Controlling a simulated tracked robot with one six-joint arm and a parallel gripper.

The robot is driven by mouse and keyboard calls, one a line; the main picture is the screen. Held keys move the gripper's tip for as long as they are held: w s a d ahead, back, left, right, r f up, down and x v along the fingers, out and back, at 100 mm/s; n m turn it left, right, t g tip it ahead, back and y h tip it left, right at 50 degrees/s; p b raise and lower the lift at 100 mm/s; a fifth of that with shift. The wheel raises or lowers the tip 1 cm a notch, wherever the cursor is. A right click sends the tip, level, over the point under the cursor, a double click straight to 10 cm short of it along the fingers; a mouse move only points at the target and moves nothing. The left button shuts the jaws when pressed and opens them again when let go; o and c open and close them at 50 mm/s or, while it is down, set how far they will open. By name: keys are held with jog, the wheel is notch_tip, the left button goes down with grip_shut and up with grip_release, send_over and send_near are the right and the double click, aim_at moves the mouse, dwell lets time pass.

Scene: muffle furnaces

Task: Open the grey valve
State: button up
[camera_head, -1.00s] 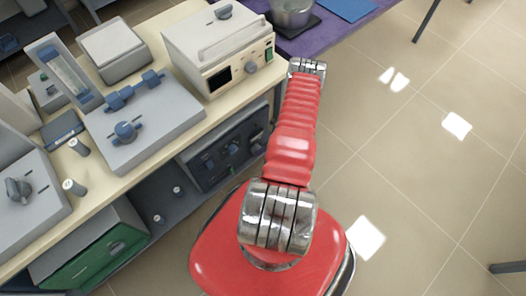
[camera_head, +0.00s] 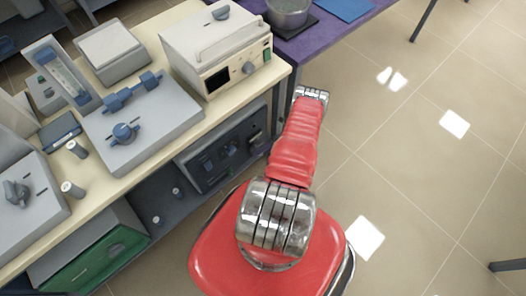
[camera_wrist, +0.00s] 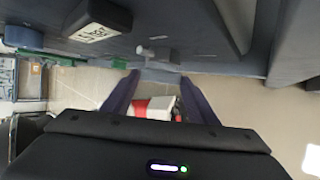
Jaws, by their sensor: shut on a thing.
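My gripper (camera_wrist: 157,80) shows in the wrist view, its two dark fingers on either side of a small grey part (camera_wrist: 157,73). It is shut on this part, which appears to be the handle of the grey valve. The valve's body and angle are hard to make out. In the head view my gripper is hidden behind my red arm and the bench side. A low dark panel (camera_head: 222,155) with several knobs stands under the bench top there.
A cream-topped bench (camera_head: 140,178) carries a furnace (camera_head: 215,50) and other instruments. A purple table (camera_head: 305,42) holds a metal pot (camera_head: 288,14). Open tiled floor (camera_head: 400,190) lies to the right. A small pale knob (camera_wrist: 150,50) and a labelled dark box (camera_wrist: 97,25) are close to my gripper.

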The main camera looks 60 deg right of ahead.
jog(key=shift+d+f+t+y, duration=0.15)
jog(key=shift+d+t+y, duration=0.25)
jog(key=shift+y, duration=0.3)
dwell(0.5)
jog(key=o, duration=0.7)
jog(key=shift+c, duration=0.2)
jog(key=o, duration=0.4)
jog(key=shift+a, duration=0.15)
jog(key=v, duration=1.3)
jog(key=shift+s+d, duration=0.15)
jog(key=shift+d, duration=0.2)
